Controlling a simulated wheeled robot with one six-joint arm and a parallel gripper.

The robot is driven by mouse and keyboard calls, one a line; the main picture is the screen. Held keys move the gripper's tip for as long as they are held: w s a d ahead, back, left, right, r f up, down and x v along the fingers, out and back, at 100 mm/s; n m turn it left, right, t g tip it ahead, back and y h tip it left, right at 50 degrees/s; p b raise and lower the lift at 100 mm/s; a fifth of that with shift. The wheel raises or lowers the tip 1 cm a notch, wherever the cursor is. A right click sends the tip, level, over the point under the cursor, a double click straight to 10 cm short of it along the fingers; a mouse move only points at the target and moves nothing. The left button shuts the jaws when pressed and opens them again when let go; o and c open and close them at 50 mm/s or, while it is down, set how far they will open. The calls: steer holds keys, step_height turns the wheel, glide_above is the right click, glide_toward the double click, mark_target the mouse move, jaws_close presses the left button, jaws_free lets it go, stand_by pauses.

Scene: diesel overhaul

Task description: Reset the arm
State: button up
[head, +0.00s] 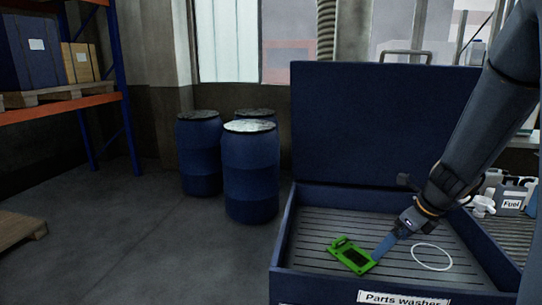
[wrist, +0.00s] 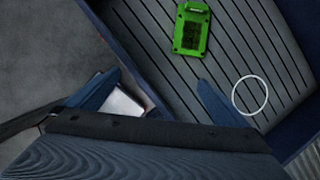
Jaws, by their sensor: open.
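My gripper (head: 379,253) reaches down over the parts washer (head: 283,243), its blue fingers apart. In the wrist view my gripper (wrist: 160,88) is open, with nothing held between the fingers. A bright green part (head: 344,250) with a dark panel lies on the slatted floor of the washer. In the head view a fingertip overlaps its right end; in the wrist view the green part (wrist: 191,30) lies beyond the fingertips, clear of both.
A white ring (head: 448,262) shows on the washer floor to the right of the green part. The raised blue lid (head: 375,120) stands behind. Blue drums (head: 250,175) stand to the left, and jugs (head: 511,197) to the right. The floor at left is open beside a pallet (head: 18,238).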

steer(key=s+a+f+n+g+b, duration=0.1)
steer(key=s+a+f+n+b, duration=0.2)
steer(key=n, duration=0.6)
steer(key=s+a+f+n+h+b, duration=0.1)
steer(key=s+a+f+n+b, duration=0.1)
steer(key=s+a+n, duration=0.4)
steer(key=s+a+f+n+g+h+b, duration=0.1)
steer(key=s+a+f+n+b, duration=0.2)
steer(key=n, duration=1.1)
steer(key=s+a+b, duration=0.2)
steer(key=s, duration=0.1)
steer(key=shift+s+a+f+g, duration=0.3)
steer(key=shift+s+f, duration=0.05)
steer(key=shift+s, duration=0.05)
